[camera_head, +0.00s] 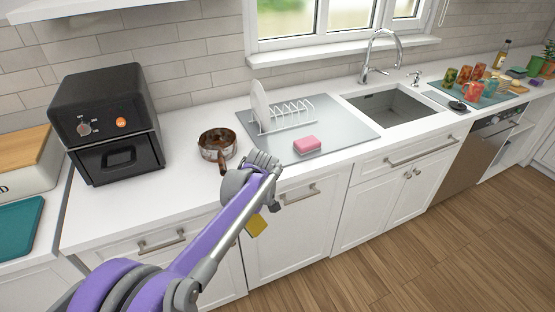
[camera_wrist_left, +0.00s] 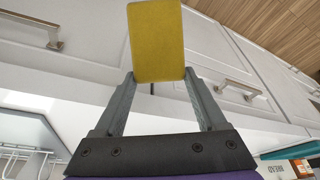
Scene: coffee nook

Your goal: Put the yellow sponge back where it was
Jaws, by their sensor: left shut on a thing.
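The yellow sponge (camera_head: 256,225) hangs in the air in front of the white cabinet fronts, below the counter's front edge. In the left wrist view the sponge (camera_wrist_left: 156,35) sticks out past the fingertips of my left gripper (camera_wrist_left: 158,75), which is shut on it. In the head view my arm hides most of this gripper. A pink sponge (camera_head: 307,145) lies on the grey drying mat (camera_head: 352,132), in front of the white dish rack (camera_head: 285,122). My right gripper is in neither view.
A copper pot (camera_head: 217,147) and a black oven (camera_head: 107,125) stand on the counter left of the mat. The sink (camera_head: 392,106) is right of it. Several patterned cups (camera_head: 464,76) and more items stand at the far right. Counter front of the oven is clear.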

